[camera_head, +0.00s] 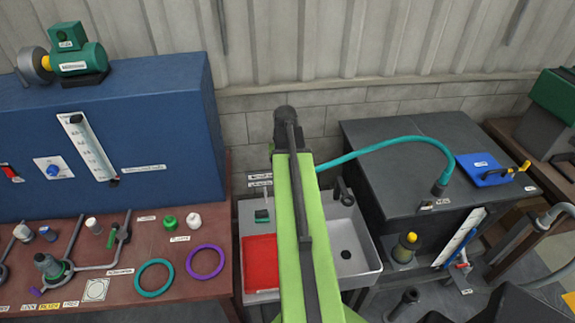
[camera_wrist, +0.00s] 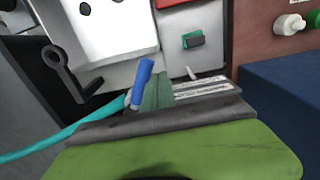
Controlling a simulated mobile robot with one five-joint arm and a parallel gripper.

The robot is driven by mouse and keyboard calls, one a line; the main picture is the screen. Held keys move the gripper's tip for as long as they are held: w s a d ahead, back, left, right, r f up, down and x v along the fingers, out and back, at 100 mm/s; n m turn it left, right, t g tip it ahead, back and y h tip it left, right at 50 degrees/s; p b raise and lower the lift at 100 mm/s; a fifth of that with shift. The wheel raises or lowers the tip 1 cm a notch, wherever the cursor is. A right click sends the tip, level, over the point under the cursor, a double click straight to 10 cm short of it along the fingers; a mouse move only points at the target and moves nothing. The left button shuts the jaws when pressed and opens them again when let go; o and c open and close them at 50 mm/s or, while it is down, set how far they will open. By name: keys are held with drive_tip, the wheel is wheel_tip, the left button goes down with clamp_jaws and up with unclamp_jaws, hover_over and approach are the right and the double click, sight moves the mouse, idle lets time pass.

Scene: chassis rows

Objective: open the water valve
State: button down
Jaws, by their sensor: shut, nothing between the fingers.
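A blue lever handle (camera_wrist: 140,82), which looks like the water valve's, stands tilted in the wrist view, just beyond the dark edge of my gripper (camera_wrist: 160,120). The teal hose (camera_wrist: 60,140) runs to its foot. My gripper is shut and empty; its green and dark body fills the bottom of the wrist view and hides part of the valve's base. I cannot tell whether it touches the handle. In the head view my green arm reaches over the sink to the wall and hides the valve; the teal hose (camera_head: 400,142) comes out from behind it.
The white sink (camera_head: 368,262) with a dark spout (camera_head: 344,190) lies below my arm. A red tray (camera_head: 261,262) is left of it. A blue cabinet (camera_head: 150,190) on a brown bench stands left, a dark cabinet (camera_head: 390,135) right. Wall is close behind.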

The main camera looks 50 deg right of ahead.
wheel_tip(320, 180, up, 7)
drive_tip(key=p, duration=0.7)
